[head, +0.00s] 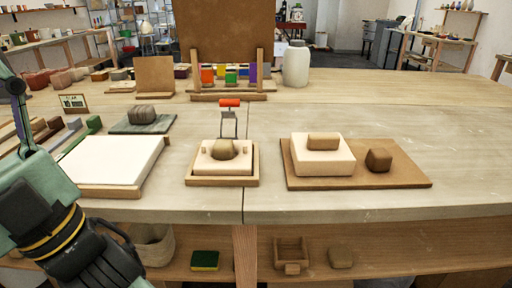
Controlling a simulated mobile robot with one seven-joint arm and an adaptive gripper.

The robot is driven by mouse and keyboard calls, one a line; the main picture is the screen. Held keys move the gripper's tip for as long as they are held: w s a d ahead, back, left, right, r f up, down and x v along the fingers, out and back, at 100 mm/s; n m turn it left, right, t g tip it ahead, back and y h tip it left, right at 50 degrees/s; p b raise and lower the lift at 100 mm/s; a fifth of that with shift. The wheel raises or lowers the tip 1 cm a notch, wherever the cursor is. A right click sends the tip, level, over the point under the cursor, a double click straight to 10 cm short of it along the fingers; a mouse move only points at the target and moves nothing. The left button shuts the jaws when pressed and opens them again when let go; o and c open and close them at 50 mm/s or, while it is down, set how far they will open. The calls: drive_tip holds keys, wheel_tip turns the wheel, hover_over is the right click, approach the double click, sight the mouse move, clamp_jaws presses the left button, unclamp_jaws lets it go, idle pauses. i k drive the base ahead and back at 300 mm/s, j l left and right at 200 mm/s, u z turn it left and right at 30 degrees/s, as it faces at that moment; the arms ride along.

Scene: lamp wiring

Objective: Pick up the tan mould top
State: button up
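The tan mould top (338,165) looks like the pale tan block with a darker tan grip on it. It sits flat on a brown board (410,180) at the right of the bench. A pale mould half (207,166) rests in a wooden tray (222,181) at the middle, with a brownish lump in its hollow. My gripper (112,268) is the dark end of the arm at the lower left, well apart from the mould top. Its fingers cannot be made out, so its opening is unclear.
A brown clay block (379,160) sits right of the mould top on the same board. A red-handled wire tool (230,104) stands behind the tray. A white slab (105,160) lies at the left. The bench's right part is clear.

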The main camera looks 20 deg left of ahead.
sight(327, 155)
drive_tip(key=i+l, duration=0.1)
drive_tip(key=l, duration=0.3)
drive_tip(key=i+l, duration=0.15)
drive_tip(key=l, duration=0.3)
drive_tip(key=i+l, duration=0.1)
drive_tip(key=l, duration=0.3)
drive_tip(key=l+u, duration=0.3)
drive_tip(key=u, duration=0.2)
drive_tip(key=l+u, duration=0.3)
drive_tip(key=u, duration=0.85)
drive_tip(key=i+l, duration=0.45)
